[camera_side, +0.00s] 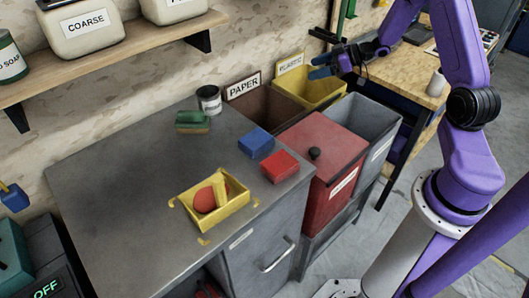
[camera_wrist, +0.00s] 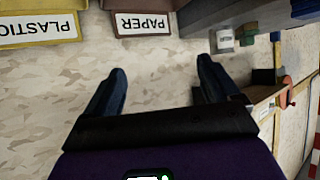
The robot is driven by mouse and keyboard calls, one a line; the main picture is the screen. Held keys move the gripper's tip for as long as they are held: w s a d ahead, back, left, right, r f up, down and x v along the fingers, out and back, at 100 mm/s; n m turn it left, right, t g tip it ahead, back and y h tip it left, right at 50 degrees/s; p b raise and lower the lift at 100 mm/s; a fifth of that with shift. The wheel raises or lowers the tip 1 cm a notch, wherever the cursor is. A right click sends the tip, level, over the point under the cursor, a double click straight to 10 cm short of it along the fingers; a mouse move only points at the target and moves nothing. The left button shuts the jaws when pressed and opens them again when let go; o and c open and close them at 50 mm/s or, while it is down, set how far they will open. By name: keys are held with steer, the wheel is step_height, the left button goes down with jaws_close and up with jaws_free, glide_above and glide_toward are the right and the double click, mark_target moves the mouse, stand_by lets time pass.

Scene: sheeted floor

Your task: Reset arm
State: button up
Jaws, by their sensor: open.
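My purple arm reaches in from the right in the side view. My gripper (camera_side: 326,66) has blue fingers and is above the yellow bin (camera_side: 305,90) labelled PLASTIC, near the wall. In the wrist view my gripper (camera_wrist: 160,82) shows two dark blue fingers spread wide apart, with nothing between them but the wall behind. The PLASTIC label (camera_wrist: 40,30) and PAPER label (camera_wrist: 143,23) appear upside down along the top of that view.
A grey cabinet top (camera_side: 110,190) holds a yellow tray (camera_side: 238,207) with red and yellow items, a blue block (camera_side: 256,142), a red block (camera_side: 280,166), a green-and-brown brush (camera_side: 192,122) and a can (camera_side: 209,99). A red lidded bin (camera_side: 320,150) stands beside it. A shelf (camera_side: 110,65) juts from the wall.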

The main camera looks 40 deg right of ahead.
steer(key=w+a+r+n+g+h, duration=0.15)
steer(key=a+r, duration=0.25)
steer(key=a, duration=0.6)
steer(key=s+a+r+g+h, duration=0.2)
steer(key=s+a+r+h, duration=0.15)
steer(key=s+a, duration=0.65)
steer(key=s+a+n+g, duration=0.2)
steer(key=s+g, duration=0.1)
steer(key=s, duration=1)
steer(key=s+a+r+n+g+h, duration=0.1)
steer(key=s+a+n+g, duration=0.1)
steer(key=s, duration=1.1)
steer(key=shift+s+a+r+g, duration=0.25)
steer(key=shift+s+a+g, duration=0.2)
steer(key=shift+g, duration=0.3)
steer(key=shift+w, duration=0.1)
